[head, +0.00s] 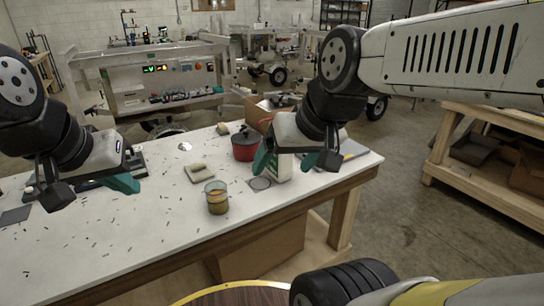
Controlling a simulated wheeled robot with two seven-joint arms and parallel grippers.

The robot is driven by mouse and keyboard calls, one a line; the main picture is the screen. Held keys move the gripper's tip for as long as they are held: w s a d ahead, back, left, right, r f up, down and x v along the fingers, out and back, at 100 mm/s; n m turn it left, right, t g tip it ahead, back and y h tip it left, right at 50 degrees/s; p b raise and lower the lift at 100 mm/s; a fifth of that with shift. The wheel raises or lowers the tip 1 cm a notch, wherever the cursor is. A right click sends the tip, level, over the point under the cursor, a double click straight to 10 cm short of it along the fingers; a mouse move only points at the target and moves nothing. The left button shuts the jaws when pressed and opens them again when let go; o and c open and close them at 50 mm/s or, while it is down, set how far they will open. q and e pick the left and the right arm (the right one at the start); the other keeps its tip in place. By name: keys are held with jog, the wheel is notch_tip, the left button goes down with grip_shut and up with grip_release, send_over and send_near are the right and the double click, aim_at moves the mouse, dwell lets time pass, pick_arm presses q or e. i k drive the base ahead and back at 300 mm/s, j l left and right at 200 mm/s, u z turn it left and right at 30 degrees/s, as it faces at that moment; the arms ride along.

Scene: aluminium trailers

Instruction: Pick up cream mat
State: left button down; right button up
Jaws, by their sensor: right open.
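A small cream mat (199,174) lies flat on the white table, left of the middle, with a small pale object on its top. My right gripper (288,161) is open, its teal fingers apart, to the right of the mat and in front of a white and green container (279,168). That gripper partly hides the container. My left gripper (92,188) is over the left part of the table, apart from the mat. Only one teal finger shows clearly there, so its opening is unclear.
A glass with yellowish contents (217,204) stands in front of the mat. A red pot (245,145) with a dark lid stands behind to the right. Small dark bits are scattered over the white table (130,235). A wooden bench (480,185) stands at the right.

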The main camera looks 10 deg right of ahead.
aim_at(198, 172)
jog(key=i+u, duration=0.2)
jog(key=u, duration=0.15)
jog(key=i+l+u, duration=0.15)
jog(key=u, duration=0.2)
jog(key=i+l+u, duration=0.15)
jog(key=i+u, duration=0.25)
jog(key=k, duration=0.1)
